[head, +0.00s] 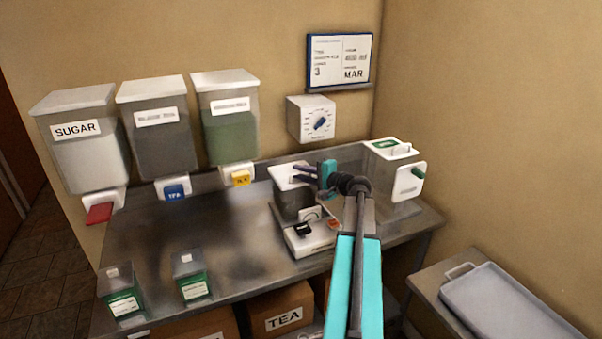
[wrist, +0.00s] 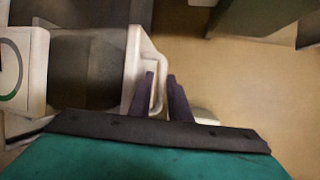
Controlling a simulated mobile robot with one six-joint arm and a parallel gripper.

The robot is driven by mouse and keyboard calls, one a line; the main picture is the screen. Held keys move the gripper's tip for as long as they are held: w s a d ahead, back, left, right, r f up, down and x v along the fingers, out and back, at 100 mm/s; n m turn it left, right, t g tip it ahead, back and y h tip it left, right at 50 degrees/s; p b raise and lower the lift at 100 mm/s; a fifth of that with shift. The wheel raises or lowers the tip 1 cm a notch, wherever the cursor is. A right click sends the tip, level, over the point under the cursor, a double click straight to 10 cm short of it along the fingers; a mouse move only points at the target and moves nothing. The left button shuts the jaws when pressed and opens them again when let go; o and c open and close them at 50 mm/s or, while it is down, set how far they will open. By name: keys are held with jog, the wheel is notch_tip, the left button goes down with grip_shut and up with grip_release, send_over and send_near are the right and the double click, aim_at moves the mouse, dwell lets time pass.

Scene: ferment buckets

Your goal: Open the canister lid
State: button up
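The canister (head: 296,207) has a dark, see-through body and a white lid (head: 290,176). It stands upright on a white scale-like base on the steel counter, and the lid looks closed. In the wrist view the canister body (wrist: 88,70) lies sideways, with the white lid (wrist: 135,68) and its looped handle (wrist: 160,70) at its right. My gripper (head: 297,173) is at the lid from the right. In the wrist view its purple fingers (wrist: 161,76) stand apart on either side of the handle, with a small gap between them. Any finger contact is unclear.
A white-lidded box (head: 392,150) stands behind right of my gripper. A timer (head: 311,119) and wall dispensers, one marked SUGAR (head: 85,150), hang above the counter (head: 225,235). Two small green jars (head: 191,278) stand front left. A tray (head: 510,305) lies at lower right. The counter's middle left is clear.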

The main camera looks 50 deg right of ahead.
grip_shut()
jog(key=shift+r, duration=0.15)
